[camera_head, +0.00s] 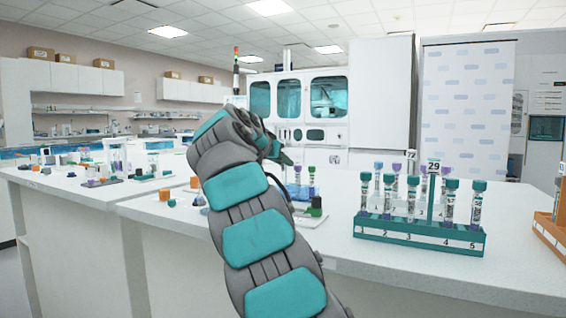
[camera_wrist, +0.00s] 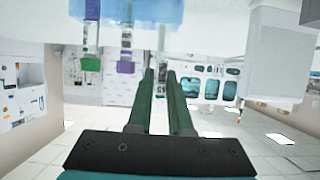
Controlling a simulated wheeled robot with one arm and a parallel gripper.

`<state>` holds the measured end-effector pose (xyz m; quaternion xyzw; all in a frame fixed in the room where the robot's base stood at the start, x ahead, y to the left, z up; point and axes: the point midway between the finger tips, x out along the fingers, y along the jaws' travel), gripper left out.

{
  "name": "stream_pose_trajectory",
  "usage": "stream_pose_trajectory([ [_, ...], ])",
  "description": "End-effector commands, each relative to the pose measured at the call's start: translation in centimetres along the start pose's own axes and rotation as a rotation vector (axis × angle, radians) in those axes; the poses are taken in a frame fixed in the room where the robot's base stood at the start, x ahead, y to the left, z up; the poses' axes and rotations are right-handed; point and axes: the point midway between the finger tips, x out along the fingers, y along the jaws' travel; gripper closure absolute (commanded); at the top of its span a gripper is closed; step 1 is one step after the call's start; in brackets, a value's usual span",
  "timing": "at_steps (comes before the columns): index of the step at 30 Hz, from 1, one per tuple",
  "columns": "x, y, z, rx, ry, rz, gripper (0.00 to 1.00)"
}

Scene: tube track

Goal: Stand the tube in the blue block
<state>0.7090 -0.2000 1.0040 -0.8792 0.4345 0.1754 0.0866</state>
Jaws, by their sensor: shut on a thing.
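My gripper (camera_head: 285,158) is at the end of my arm, above the worktop and close to the blue block (camera_head: 308,194), which my arm partly covers. In the wrist view, which is upside down, the dark green fingers of my gripper (camera_wrist: 161,74) are nearly together, shut on a slim tube that is hard to make out. The blue block (camera_wrist: 125,12) shows blurred along the top there. A purple-capped tube (camera_wrist: 125,66) and a green-capped tube (camera_wrist: 90,63) stand in it, left of my fingers.
A teal numbered rack (camera_head: 415,236) with several capped tubes stands to the right on the white worktop. An orange rack (camera_head: 548,232) is at the right edge. Small caps and a green-and-black item (camera_head: 316,206) lie near the block. Worktop between block and teal rack is mostly clear.

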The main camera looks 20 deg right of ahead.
Motion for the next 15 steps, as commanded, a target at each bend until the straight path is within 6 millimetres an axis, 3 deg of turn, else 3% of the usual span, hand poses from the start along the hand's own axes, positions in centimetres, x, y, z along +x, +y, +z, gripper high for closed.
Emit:
stream_pose_trajectory([
  [15,0.33,0.0,0.8,0.0,0.0,0.0,1.0],
])
